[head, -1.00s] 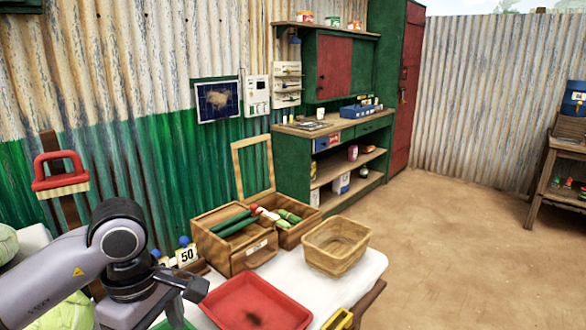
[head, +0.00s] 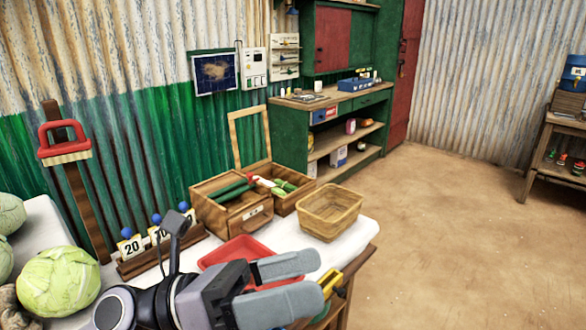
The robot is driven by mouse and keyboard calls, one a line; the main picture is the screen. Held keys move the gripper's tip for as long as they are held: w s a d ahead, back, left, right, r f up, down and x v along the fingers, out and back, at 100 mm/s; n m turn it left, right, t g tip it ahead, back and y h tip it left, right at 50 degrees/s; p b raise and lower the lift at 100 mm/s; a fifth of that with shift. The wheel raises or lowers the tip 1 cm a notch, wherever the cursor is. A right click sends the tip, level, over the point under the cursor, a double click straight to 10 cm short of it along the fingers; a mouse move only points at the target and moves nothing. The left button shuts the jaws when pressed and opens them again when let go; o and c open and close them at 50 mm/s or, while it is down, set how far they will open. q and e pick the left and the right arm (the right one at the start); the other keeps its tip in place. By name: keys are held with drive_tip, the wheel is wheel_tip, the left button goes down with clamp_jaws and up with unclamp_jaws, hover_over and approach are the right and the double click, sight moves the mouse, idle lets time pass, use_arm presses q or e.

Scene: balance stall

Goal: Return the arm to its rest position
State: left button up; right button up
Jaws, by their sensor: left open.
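My left gripper (head: 319,278) is over the front of the white-topped table (head: 362,232). Its two grey fingers point right and stand apart, with nothing seen between them. The gripper and wrist hide much of a red tray (head: 236,250). A yellow item (head: 331,281) shows just beyond the fingertips; I cannot tell if they touch. My right gripper is not in view.
A wicker basket (head: 330,212) and an open wooden box (head: 228,214) holding green items stand behind the gripper. Bare floor (head: 460,240) lies right.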

use_arm(q)
drive_tip(key=w+a+r+n+t+y, duration=0.1)
drive_tip(key=w+a+n+t+y, duration=0.25)
drive_tip(key=n+t, duration=0.65)
drive_tip(key=w+a+n+t+y, duration=0.25)
drive_tip(key=a+n+t, duration=0.25)
drive_tip(key=n+t, duration=0.45)
drive_tip(key=w+a+f+n+g+y, duration=0.1)
drive_tip(key=w+a+f+n+y, duration=0.2)
drive_tip(key=a+f+n+y, duration=0.8)
drive_tip(key=s+a+f+n+g+y, duration=0.2)
drive_tip(key=s+f+n+g+y, duration=0.15)
drive_tip(key=f+n, duration=0.25)
drive_tip(key=s+a+f+n+g+y, duration=0.1)
drive_tip(key=s+f+n+g+y, duration=0.15)
drive_tip(key=f+n+g, duration=0.35)
drive_tip(key=s+f+n+g+h, duration=0.1)
drive_tip(key=s+f+n+g, duration=0.1)
drive_tip(key=s+f+g, duration=0.45)
drive_tip(key=s+f+n+g+h, duration=0.1)
drive_tip(key=s+f+n, duration=0.15)
drive_tip(key=s, duration=0.65)
drive_tip(key=w+d+f+m+t+h, duration=0.1)
drive_tip(key=w+d+f+t+h, duration=0.1)
drive_tip(key=w+f+t, duration=0.4)
drive_tip(key=shift+w+d+f+m+t, duration=0.25)
drive_tip(key=shift+f+t, duration=0.5)
drive_tip(key=shift+f, duration=1.2)
drive_tip(key=shift+a, duration=0.1)
